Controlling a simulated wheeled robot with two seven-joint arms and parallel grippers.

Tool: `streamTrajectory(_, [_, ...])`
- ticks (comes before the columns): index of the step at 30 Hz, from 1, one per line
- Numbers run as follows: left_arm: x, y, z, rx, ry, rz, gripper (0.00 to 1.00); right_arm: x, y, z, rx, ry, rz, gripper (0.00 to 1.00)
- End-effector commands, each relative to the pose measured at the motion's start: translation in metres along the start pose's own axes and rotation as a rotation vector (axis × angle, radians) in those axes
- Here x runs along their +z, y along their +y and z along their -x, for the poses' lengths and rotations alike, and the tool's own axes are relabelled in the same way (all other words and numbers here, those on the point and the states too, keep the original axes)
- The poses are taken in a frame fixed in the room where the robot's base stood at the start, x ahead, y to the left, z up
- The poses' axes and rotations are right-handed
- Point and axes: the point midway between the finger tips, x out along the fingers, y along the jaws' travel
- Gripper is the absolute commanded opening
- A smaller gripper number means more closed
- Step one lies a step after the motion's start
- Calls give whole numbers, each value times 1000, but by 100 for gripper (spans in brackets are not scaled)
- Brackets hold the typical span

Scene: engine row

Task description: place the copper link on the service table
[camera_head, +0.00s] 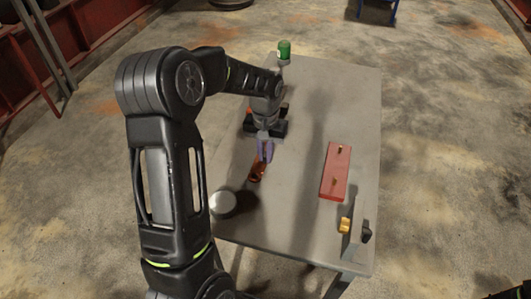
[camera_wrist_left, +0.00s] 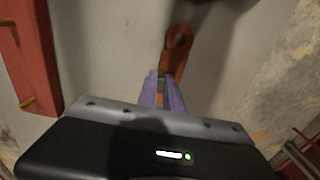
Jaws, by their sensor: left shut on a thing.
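The copper link (camera_head: 256,172) is an orange-brown flat piece with a round eye at one end. My left gripper (camera_head: 266,153) has purple fingers and is shut on the copper link, over the left part of the grey service table (camera_head: 300,190). In the left wrist view the link (camera_wrist_left: 177,58) sticks out beyond the fingers (camera_wrist_left: 162,90), its eye end away from the gripper. The held end is partly hidden by the fingers. I cannot tell whether the link touches the tabletop.
A red block with brass pins (camera_head: 335,172) lies on the table's right side. A green can (camera_head: 284,49) stands at the far edge, a pale round thing (camera_head: 222,202) near the left edge. A yellow piece (camera_head: 345,225) is at the near right. The table's middle is clear.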

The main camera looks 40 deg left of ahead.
Motion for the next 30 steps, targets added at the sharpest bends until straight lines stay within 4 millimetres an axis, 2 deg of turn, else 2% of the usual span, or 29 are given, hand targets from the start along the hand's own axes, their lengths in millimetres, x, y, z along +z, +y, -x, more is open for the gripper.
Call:
streamTrajectory(1, [0,0,-3,0,0,0,0,0,1,-2,-1,0,0,36])
streamTrajectory(2, [0,0,-2,0,0,0,12,0,0,-2,-1,0,0,36])
streamTrajectory(9, [0,0,-2,0,0,0,32,0,0,-1,-1,1,0,36])
streamTrajectory(17, [0,0,-1,0,0,0,32,0,0,0,-1,1,0,36])
streamTrajectory(22, [0,0,7,0,1,0,32,0,0,0,0,0,0,36])
streamTrajectory(26, [-1,0,25,0,4,0,32,0,1,-2,-1,1,0,36])
streamTrajectory(30, [-1,0,53,1,5,0,32,-1,1,-5,-2,1,1,36])
